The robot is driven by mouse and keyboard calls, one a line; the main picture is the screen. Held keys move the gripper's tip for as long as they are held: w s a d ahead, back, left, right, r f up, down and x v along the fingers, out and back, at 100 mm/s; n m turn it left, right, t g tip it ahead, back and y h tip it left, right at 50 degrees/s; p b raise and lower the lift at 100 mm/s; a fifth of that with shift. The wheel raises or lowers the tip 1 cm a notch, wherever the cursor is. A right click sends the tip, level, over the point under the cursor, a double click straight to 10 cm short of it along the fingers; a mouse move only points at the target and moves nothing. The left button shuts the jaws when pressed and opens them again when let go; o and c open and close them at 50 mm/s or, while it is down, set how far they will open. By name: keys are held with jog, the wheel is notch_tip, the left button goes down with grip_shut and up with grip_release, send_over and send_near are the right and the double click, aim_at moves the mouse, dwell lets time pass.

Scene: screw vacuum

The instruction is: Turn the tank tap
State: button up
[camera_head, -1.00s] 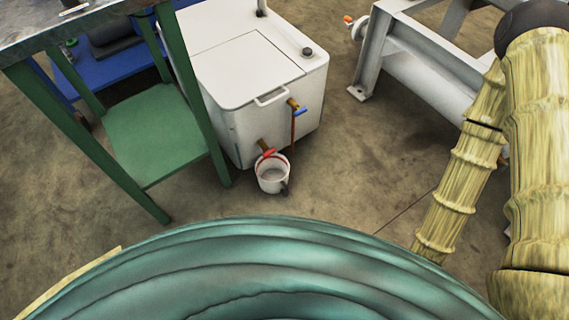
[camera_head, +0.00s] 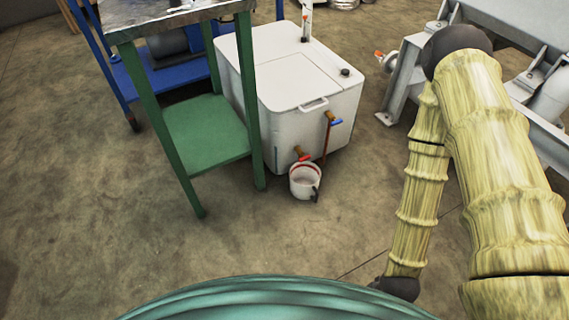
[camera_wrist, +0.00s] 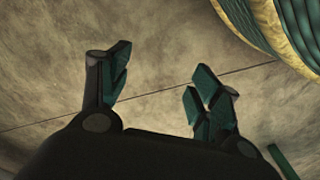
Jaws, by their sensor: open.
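The white tank (camera_head: 305,80) stands beyond my base in the head view. It has a tap with a blue handle (camera_head: 336,122) higher on its front right corner and a tap with a red handle (camera_head: 305,158) low on the front. A white bucket (camera_head: 304,186) stands on the floor below the red tap. My gripper (camera_wrist: 160,75) shows in the wrist view with its two fingers spread apart and bare floor between them. It is empty and away from the taps. The taps are not in the wrist view.
A green table with a lower shelf (camera_head: 205,130) stands left of the tank. A blue cart (camera_head: 150,75) is behind it. A grey metal frame (camera_head: 405,85) stands to the right, partly behind my arm. The floor (camera_head: 100,230) in front is clear.

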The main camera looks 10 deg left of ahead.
jog(key=w+a+f+n+t+y+p, duration=0.1)
jog(key=w+a+f+t, duration=0.1)
jog(key=w, duration=0.5)
jog(key=w+a+f+n+t+y, duration=0.1)
jog(key=w+a+f+t, duration=0.1)
jog(key=w, duration=0.5)
jog(key=n+t+y+p, duration=0.2)
jog(key=n+t+y, duration=0.3)
jog(key=t+y, duration=0.4)
send_near(306, 159)
jog(key=shift+w+a+f+t+h, duration=0.15)
jog(key=shift+a+f+t+h, duration=0.15)
jog(key=shift+a+t, duration=0.25)
jog(key=b+x, duration=0.3)
jog(key=x, duration=0.7)
jog(key=shift+n, duration=0.3)
jog(key=c, duration=1)
